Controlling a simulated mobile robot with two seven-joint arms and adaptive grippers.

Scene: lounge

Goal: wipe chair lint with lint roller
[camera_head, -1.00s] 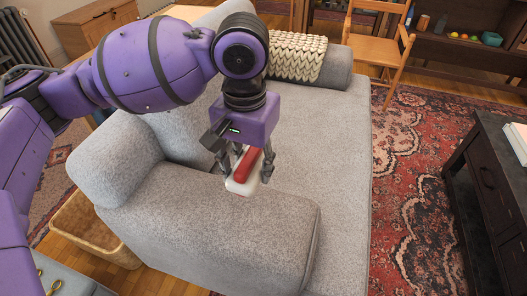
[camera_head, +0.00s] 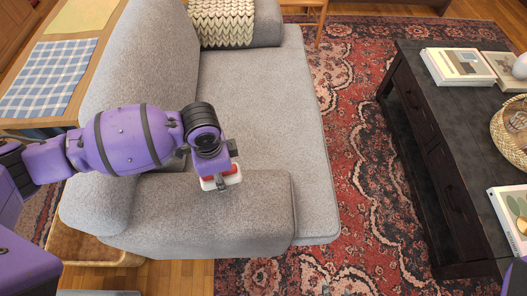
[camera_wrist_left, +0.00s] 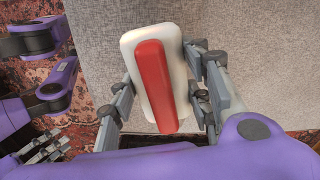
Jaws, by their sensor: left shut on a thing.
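The lint roller, a white rounded block with a red handle (camera_head: 234,178), is in my left gripper (camera_head: 219,177). In the left wrist view the lint roller (camera_wrist_left: 157,85) sits between the grey fingers of the left gripper (camera_wrist_left: 160,103), which are shut on it. The grey upholstered chair (camera_head: 255,115), a wide sofa-like seat, lies below; the gripper is over its near armrest. I cannot tell whether the roller touches the fabric. No lint can be made out. Grey fingers, seemingly my right gripper (camera_wrist_left: 45,148), show at lower left in the wrist view; their opening is unclear.
A dark coffee table (camera_head: 405,88) with books (camera_head: 458,66) and a wicker basket (camera_head: 512,125) stands right. A patterned red rug (camera_head: 350,150) lies between. A wooden table with a checked cloth (camera_head: 48,75) is left of the chair. A knitted throw (camera_head: 222,22) covers the far armrest.

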